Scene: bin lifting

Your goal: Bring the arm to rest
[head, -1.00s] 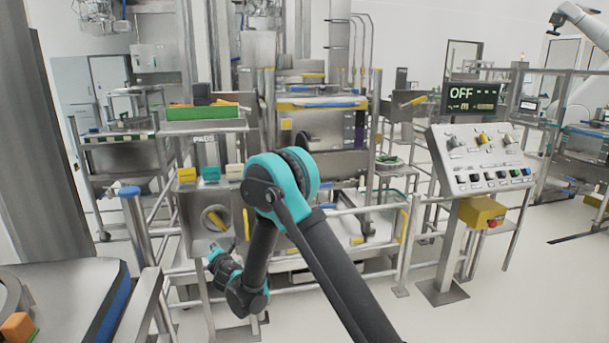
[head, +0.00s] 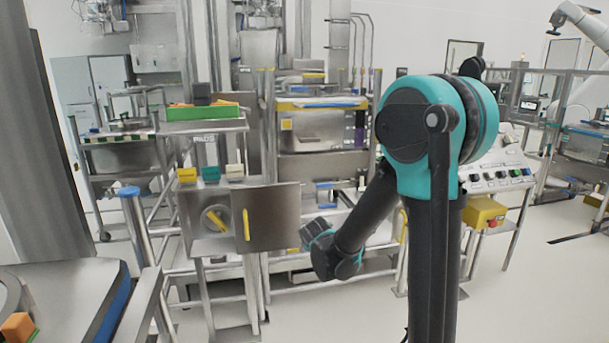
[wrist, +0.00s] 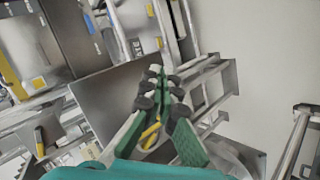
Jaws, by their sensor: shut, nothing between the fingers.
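My gripper (wrist: 158,75) shows in the wrist view with its green fingers and dark pads closed together at the tips, holding nothing. A steel panel and a yellow handle (wrist: 150,134) show behind the fingers. In the head view my arm rises on the right, with its large teal elbow high and the forearm bent down to the left. The wrist end is near the right edge of an open steel door (head: 282,218) with a yellow handle. The fingers cannot be made out in the head view.
A steel box (head: 190,230) with a round port stands left of the door. A green tray (head: 200,113) sits on the stand above it. Rails surround the machine. A control panel (head: 495,178) is partly hidden behind my elbow. Open floor (head: 540,285) lies at right.

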